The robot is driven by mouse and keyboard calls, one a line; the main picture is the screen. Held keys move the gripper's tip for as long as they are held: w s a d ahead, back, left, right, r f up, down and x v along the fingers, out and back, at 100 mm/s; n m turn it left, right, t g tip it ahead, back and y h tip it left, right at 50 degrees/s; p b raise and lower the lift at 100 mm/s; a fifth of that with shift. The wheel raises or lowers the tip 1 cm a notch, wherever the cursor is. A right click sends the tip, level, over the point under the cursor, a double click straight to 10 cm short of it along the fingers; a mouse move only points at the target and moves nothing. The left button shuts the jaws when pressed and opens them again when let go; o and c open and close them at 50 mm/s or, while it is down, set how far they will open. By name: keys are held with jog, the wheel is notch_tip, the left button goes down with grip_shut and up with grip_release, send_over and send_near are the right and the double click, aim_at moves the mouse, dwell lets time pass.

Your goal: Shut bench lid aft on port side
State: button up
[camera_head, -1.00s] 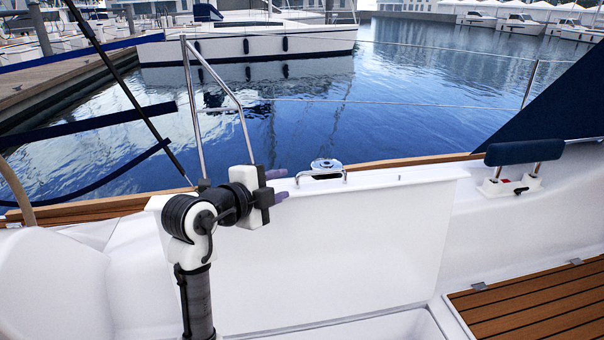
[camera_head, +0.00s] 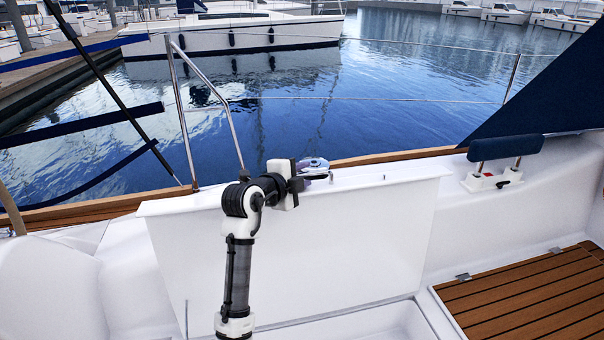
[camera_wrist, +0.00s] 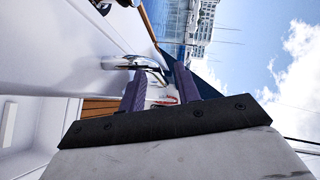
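The bench lid (camera_head: 340,235) is a white panel standing raised and nearly upright in the middle of the head view. A chrome handle sits on its top edge; in the head view my gripper hides most of it, and one post (camera_head: 331,178) shows. The handle (camera_wrist: 133,62) shows larger in the wrist view, just beyond the fingertips. My gripper (camera_head: 307,180) is at the lid's top edge, by the handle. In the wrist view my gripper (camera_wrist: 158,75) has its two purple fingers apart with a gap between them. I cannot tell whether a finger touches the handle.
A wooden slatted panel (camera_head: 530,292) lies flat at the right. A blue-padded fitting (camera_head: 505,150) stands on the white side deck behind it. A steel rail (camera_head: 208,105) rises at the left, behind the lid. Water and moored boats lie beyond.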

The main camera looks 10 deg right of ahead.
grip_shut()
jog(key=shift+s, duration=0.1)
dwell(0.4)
